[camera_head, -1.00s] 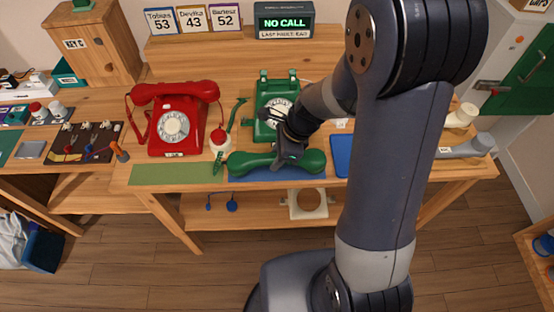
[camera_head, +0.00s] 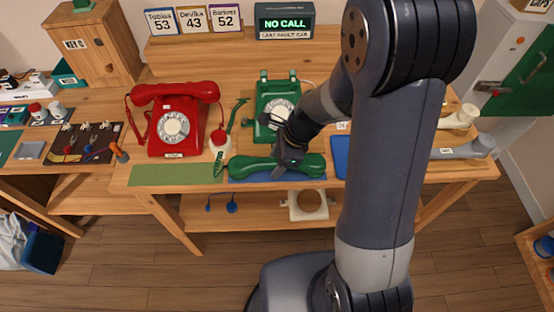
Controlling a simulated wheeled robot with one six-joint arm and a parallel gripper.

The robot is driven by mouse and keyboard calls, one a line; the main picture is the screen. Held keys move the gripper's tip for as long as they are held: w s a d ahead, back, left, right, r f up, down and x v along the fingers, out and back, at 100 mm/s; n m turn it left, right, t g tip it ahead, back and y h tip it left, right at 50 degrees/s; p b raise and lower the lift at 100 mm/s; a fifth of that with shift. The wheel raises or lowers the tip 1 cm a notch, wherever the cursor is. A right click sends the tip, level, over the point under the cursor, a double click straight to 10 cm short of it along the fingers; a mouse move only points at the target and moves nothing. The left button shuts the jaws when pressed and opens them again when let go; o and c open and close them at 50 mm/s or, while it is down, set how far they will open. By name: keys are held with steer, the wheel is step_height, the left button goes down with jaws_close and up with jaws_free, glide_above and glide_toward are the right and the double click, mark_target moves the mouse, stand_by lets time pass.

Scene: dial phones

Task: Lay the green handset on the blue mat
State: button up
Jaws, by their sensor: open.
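The green handset (camera_head: 250,167) lies lengthwise along the front edge of the table, over the blue mat (camera_head: 280,180). It appears to rest on the mat, with its ends near the mat's left and right edges. My gripper (camera_head: 287,170) is open at the handset's middle, with its fingers still about the grip. My gripper and wrist hide part of the handset and the contact beneath. The green dial phone (camera_head: 266,130) stands just behind, its cradle empty.
A red phone (camera_head: 177,128) with its handset on stands at left, behind a green mat (camera_head: 165,175). A red-and-white bottle (camera_head: 220,142) stands close to the handset's left end. Another blue piece (camera_head: 339,155) lies at right, partly behind my arm. A "NO CALL" display (camera_head: 284,21) stands at the back.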

steer(key=p+v, duration=0.1)
steer(key=v, duration=1.1)
steer(key=shift+r, duration=0.1)
steer(key=shift+c, duration=0.2)
stand_by(1.5)
